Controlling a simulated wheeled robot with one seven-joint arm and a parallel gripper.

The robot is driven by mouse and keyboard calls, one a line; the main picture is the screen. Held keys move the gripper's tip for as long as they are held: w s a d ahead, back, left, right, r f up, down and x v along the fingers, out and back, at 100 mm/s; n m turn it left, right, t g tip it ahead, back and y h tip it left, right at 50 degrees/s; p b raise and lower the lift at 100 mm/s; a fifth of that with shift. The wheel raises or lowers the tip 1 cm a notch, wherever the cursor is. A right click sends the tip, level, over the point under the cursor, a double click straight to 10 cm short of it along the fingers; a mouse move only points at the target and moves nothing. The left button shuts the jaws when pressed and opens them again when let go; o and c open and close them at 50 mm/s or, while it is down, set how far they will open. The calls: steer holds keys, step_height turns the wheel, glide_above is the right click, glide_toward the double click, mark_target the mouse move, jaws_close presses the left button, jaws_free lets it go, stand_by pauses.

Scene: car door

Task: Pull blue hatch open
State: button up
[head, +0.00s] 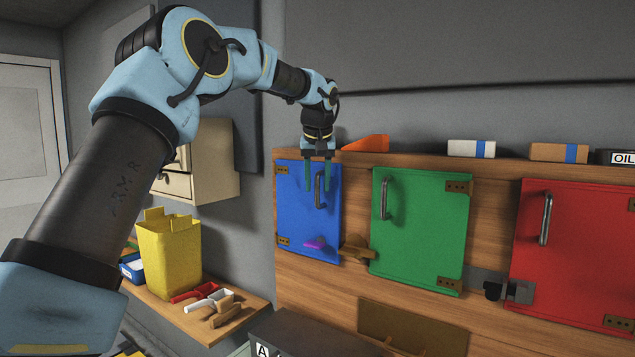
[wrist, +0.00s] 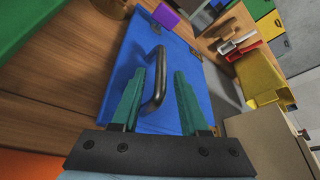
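The blue hatch (head: 298,215) is at the left of a wooden panel and looks shut, with hinges on its left edge. Its dark bar handle (head: 320,190) stands near its upper right. A brown latch (head: 355,250) sits by its lower right edge; I cannot tell if it overlaps the hatch. My gripper (head: 319,188) points down in front of the hatch's upper part. In the wrist view my gripper (wrist: 159,76) is open, its green fingers apart on either side of the handle (wrist: 152,88). Contact with the handle cannot be told.
A purple piece (head: 315,243) is low on the blue hatch. A green hatch (head: 420,225) and a red hatch (head: 575,250) are to the right. An orange wedge (head: 366,144) and blocks lie on the ledge above. A yellow bin (head: 170,255) stands on a shelf at left.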

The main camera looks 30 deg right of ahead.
jaws_close()
steer(key=shift+r, duration=0.1)
stand_by(1.1)
